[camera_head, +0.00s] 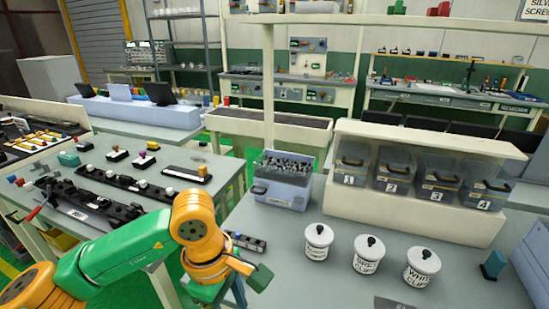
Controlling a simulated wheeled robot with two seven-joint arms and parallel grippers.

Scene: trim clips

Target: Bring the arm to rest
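My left arm, orange and green, comes in from the lower left and bends down at an orange wrist joint. My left gripper (232,286) is at the bottom middle, by the near left edge of the grey table (300,275). Its green parts are seen from above and partly cut off by the picture's edge, so its opening and anything between its fingers are hidden. A small dark block with light buttons (246,242) lies just beyond it. My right gripper is not in view.
White lidded pots (318,241) labelled for clips stand right of the gripper. Behind are a bin of dark clips (284,180) and a shelf (420,217) with numbered boxes. A left table (110,215) carries black strips and small parts.

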